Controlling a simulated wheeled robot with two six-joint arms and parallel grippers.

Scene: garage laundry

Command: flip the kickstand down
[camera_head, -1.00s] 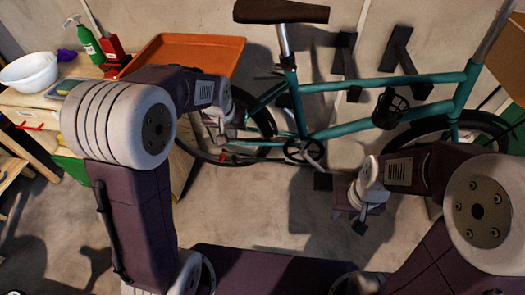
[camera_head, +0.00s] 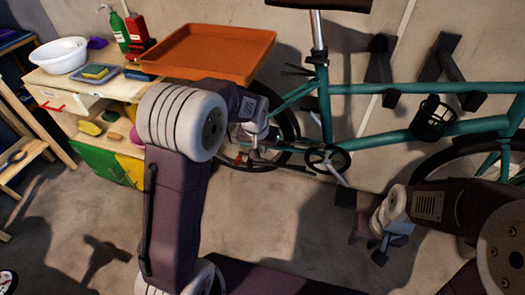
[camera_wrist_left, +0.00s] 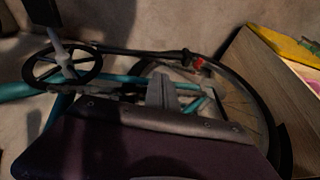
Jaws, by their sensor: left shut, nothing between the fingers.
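The teal bicycle (camera_head: 425,88) stands along the wall. A dark bar with a red tip (camera_head: 238,159), which looks like the raised kickstand, lies low beside its rear wheel. In the left wrist view the bar (camera_wrist_left: 135,49) runs roughly level from near the crank to its red tip (camera_wrist_left: 199,63). My left gripper (camera_head: 256,152) is shut and empty, close beside the rear wheel and bar. Its fingers also show in the left wrist view (camera_wrist_left: 163,94), just below the bar; I cannot tell whether they touch. My right gripper (camera_head: 374,250) hangs near the pedal, away from the bar, its jaw unclear.
The crank (camera_head: 328,160) and black pedal (camera_head: 345,197) stick out right of my left gripper. A workbench (camera_head: 48,95) with an orange tray (camera_head: 205,52), white basin (camera_head: 60,56) and bottles stands left. Grey floor (camera_head: 270,225) in front is clear.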

